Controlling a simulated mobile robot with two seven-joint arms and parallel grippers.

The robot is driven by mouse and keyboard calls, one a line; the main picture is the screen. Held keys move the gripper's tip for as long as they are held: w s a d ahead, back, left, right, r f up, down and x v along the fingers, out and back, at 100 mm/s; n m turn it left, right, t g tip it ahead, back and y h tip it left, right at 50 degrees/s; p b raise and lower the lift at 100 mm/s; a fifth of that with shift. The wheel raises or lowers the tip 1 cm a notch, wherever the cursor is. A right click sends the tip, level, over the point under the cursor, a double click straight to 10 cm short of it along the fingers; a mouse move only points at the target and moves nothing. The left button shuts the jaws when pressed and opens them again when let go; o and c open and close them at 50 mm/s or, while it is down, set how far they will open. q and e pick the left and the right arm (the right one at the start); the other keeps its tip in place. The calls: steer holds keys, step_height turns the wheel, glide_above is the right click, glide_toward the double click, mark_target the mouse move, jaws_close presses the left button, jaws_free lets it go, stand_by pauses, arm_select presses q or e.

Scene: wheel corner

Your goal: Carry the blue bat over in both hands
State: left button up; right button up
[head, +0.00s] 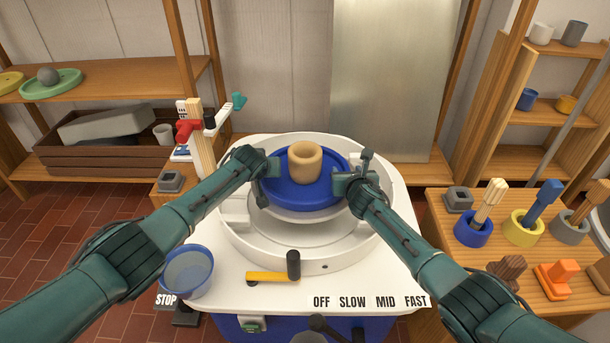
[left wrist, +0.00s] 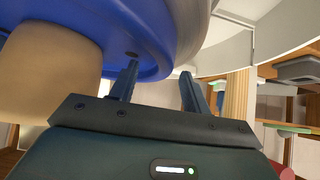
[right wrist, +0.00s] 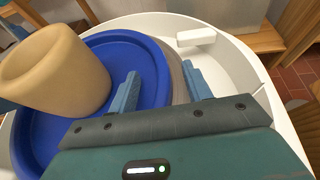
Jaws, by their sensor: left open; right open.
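The blue bat (head: 300,198) is a round disc lying on the wheel head in the middle of the white pottery wheel. A tan clay cylinder (head: 305,160) stands upright on it. My left gripper (head: 270,172) is at the bat's left edge, open, and its fingers straddle the rim in the left wrist view (left wrist: 158,85). My right gripper (head: 344,183) is at the bat's right edge, open, and its fingers are on either side of the rim in the right wrist view (right wrist: 165,88). Whether any finger touches the bat cannot be told.
The white splash pan (head: 290,258) surrounds the wheel head. The table (head: 500,262) at right holds tool pots; a shelf (head: 110,78) stands at back left.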

arm_select(q)
steer(key=shift+w+f, duration=0.15)
arm_select(e)
steer(key=shift+w+f, duration=0.1)
steer(key=shift+w, duration=0.05)
arm_select(q)
steer(key=shift+c, duration=0.5)
arm_select(e)
steer(key=shift+c, duration=0.6)
arm_select(q)
jaws_close()
arm_select(e)
jaws_close()
